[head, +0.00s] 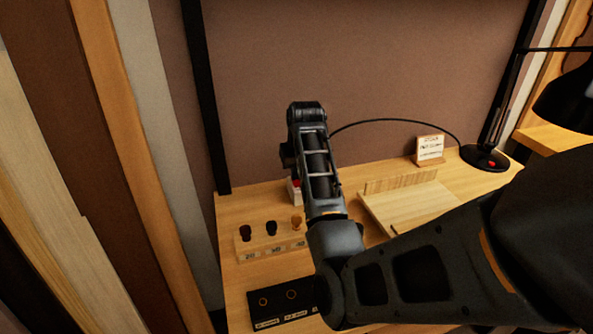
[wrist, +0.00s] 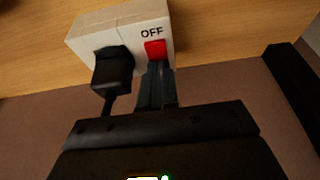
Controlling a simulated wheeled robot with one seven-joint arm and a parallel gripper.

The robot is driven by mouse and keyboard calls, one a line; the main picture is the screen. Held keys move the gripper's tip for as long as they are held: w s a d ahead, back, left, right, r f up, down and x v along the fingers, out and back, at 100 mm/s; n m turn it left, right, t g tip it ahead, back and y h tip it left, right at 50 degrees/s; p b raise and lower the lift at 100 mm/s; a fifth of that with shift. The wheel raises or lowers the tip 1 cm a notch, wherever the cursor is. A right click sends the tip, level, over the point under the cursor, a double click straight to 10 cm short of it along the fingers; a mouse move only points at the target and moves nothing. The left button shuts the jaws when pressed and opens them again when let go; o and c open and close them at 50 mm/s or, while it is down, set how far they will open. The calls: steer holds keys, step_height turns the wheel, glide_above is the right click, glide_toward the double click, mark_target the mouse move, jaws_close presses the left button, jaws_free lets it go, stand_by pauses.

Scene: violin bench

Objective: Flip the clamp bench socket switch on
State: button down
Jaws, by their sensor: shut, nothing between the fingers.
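The bench socket is a white block on the wooden bench, mostly hidden behind my arm in the head view (head: 294,192). In the wrist view the socket (wrist: 128,24) fills the top, with a black plug (wrist: 112,72) in its left part. Its red switch (wrist: 155,50) is at the right, under the word OFF. My gripper (wrist: 155,70) is shut and empty, with its fingertips right at the lower edge of the red switch. I cannot tell whether they touch it. In the head view the fingertips are hidden behind my arm.
A wooden block with several dark pegs (head: 271,229) and a black tray (head: 285,299) lie near the bench's left side. A pale wooden board (head: 405,207), a small sign card (head: 430,147) and a black lamp (head: 485,157) stand to the right. A black cable runs behind my arm.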

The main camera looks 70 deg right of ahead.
steer(key=shift+w, duration=0.2)
steer(key=shift+s, duration=0.25)
steer(key=shift+w+f, duration=0.1)
steer(key=shift+a, duration=0.1)
steer(key=shift+s+a+p, duration=0.45)
steer(key=shift+s+p, duration=0.1)
steer(key=shift+p, duration=0.25)
